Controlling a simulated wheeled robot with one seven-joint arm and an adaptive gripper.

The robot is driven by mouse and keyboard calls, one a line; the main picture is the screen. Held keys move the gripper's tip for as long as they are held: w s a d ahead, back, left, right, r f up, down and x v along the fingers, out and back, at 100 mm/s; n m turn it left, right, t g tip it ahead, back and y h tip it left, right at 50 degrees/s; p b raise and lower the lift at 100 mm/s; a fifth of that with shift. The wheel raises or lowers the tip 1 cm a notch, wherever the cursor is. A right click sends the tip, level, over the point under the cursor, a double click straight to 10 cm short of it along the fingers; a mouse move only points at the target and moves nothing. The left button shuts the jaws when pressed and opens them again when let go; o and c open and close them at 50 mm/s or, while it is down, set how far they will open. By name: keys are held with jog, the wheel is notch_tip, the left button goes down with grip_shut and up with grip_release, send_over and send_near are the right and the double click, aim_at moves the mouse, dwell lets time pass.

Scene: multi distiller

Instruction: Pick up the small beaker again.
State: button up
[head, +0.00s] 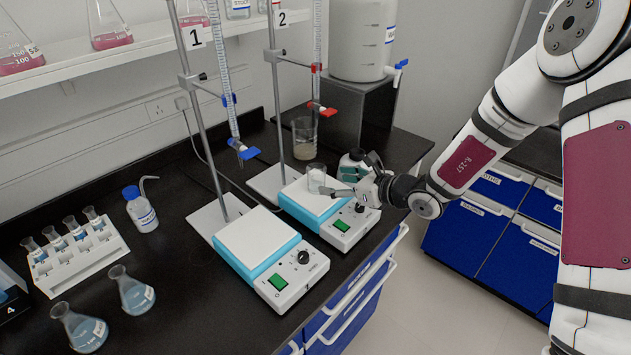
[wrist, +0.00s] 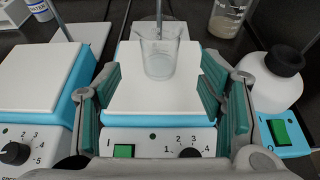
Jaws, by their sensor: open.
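The small beaker (head: 316,179) is clear glass with a little pale content. It stands upright on the white top of the right hot plate (head: 313,204), under the burette marked 2. In the wrist view the small beaker (wrist: 160,58) is near the top centre, between and beyond the fingers. My gripper (head: 343,190) reaches in from the right at the hot plate. In the wrist view my gripper (wrist: 158,100) is open, with green finger pads apart on both sides and nothing between the pads.
A larger beaker (head: 304,138) with tan content stands behind the hot plate. Burette stands (head: 280,110) rise behind. The left hot plate (head: 258,245) is beside, with flasks (head: 131,290) farther left.

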aim_at(323, 179)
jog(key=x, duration=0.8)
jog(key=shift+w+a+f, duration=0.1)
jog(key=shift+a+f, duration=0.05)
jog(key=shift+f, duration=0.05)
jog(key=c, duration=1.4)
jog(key=shift+r, duration=0.15)
